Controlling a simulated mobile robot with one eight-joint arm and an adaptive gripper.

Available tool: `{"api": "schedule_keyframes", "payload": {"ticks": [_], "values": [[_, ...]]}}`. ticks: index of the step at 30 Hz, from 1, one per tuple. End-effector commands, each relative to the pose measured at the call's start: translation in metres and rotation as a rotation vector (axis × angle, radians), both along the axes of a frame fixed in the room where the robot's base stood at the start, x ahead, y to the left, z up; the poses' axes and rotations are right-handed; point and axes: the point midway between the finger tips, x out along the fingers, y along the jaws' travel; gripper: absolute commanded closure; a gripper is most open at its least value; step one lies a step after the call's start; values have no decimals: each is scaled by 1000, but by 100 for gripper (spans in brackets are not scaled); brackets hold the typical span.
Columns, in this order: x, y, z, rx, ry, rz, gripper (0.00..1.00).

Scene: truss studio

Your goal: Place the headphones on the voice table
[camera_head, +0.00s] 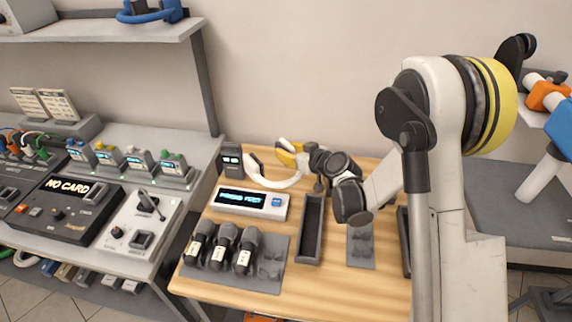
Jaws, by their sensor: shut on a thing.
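A pale curved band, which looks like the headphones (271,183), is above the back of the wooden voice table (330,303). A dark cup-like end shows at its left; a yellow part (287,146) shows near its right end. My gripper (316,174) is at the band's right end and is shut on it. Dark gripper parts and my wrist hide that end. I cannot tell whether the band touches the table.
The table holds a display box (248,203), several microphones (223,247) on a grey mat, a long dark tray (311,230) and a grey pad (361,246). A control bench (130,135) stands left. Blue headphones (150,12) lie on the upper shelf. Bare wood shows along the front.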

Motion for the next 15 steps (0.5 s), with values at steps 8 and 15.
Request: {"api": "schedule_keyframes", "payload": {"ticks": [8,15], "values": [[67,-16,-45,0,0,-4,100],[91,-21,-57,1,1,-5,100]]}}
